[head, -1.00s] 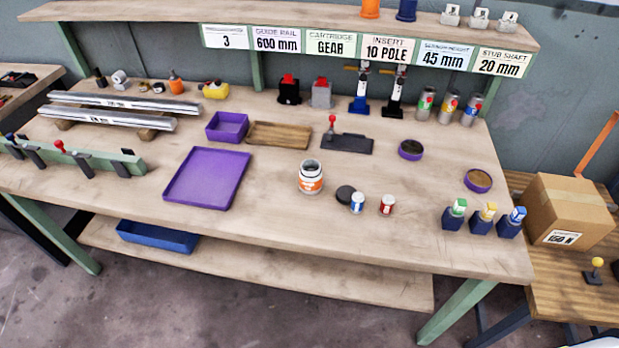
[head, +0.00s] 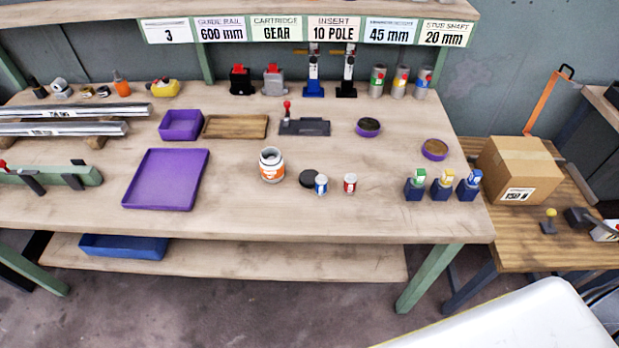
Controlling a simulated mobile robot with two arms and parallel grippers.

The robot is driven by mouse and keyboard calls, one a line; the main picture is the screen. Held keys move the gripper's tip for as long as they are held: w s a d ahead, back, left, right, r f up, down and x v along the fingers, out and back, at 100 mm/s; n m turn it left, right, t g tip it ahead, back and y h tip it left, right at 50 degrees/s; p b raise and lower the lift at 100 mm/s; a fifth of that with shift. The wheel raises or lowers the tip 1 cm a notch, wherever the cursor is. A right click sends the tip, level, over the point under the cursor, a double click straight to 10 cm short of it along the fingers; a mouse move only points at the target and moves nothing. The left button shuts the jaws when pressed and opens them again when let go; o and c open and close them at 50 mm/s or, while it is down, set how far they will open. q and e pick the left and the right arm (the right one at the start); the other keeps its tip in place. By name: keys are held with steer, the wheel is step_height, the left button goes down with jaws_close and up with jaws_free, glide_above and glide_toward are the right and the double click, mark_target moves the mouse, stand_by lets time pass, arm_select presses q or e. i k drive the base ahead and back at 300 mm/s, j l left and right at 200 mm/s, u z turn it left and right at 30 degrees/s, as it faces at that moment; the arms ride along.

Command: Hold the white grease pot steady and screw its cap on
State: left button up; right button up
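The white grease pot (head: 271,165) stands upright and open on the workbench, near the middle, with an orange label on its side. A flat black disc, which looks like its cap (head: 309,179), lies on the bench just right of the pot, apart from it. A small white-and-blue can (head: 321,184) stands close in front of the disc, and a small white-and-red can (head: 350,183) stands further right. Neither of my grippers shows in the head view.
The workbench (head: 240,222) is clear in front of the pot. A purple tray (head: 166,180) lies left of it. A black fixture with a red knob (head: 304,126) stands behind. Blue holders (head: 442,188) stand at the right. A cardboard box (head: 520,168) sits on a side table.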

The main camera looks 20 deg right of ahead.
mark_target(272, 172)
steer(key=l+u, duration=0.4)
steer(key=k+l+u, duration=0.15)
steer(key=l+u, duration=0.2)
steer(key=l, duration=0.25)
steer(key=k+l+u, duration=0.15)
steer(key=l+u, duration=0.25)
steer(key=l, duration=0.1)
